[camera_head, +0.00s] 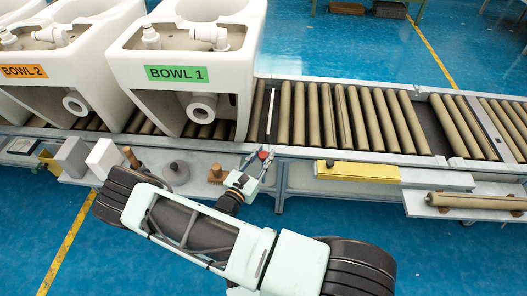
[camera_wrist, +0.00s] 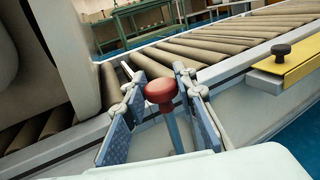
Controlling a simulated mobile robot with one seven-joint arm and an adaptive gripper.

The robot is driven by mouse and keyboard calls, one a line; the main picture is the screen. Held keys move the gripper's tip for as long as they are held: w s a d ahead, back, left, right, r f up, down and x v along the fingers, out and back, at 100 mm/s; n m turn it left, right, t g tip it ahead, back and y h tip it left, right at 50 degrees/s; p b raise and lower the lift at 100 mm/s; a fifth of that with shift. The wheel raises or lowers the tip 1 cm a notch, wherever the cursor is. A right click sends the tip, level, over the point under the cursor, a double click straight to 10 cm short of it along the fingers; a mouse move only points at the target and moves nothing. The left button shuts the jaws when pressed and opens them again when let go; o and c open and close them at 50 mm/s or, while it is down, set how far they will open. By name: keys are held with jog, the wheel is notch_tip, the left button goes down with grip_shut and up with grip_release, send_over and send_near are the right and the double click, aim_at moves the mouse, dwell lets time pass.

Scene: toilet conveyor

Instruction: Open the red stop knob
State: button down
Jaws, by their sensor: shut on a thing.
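The red stop knob (camera_head: 263,155) is at the front edge of the roller conveyor, a little right of BOWL 1. In the wrist view the red knob (camera_wrist: 161,91) has a rounded head on a pale stem, between my two blue-padded fingers. My gripper (camera_head: 256,163) is at the knob and shut on it; in the wrist view my gripper (camera_wrist: 163,98) has one finger on each side. The fingers' exact contact with the stem is partly hidden.
Toilet bowls marked BOWL 1 (camera_head: 176,74) and BOWL 2 (camera_head: 24,71) stand on the conveyor to the left. Bare rollers (camera_head: 345,115) lie to the right.

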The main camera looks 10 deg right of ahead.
jog(key=c, duration=1.6)
grip_release()
jog(key=shift+r, duration=0.15)
jog(key=shift+a, duration=0.1)
jog(key=v, duration=1.2)
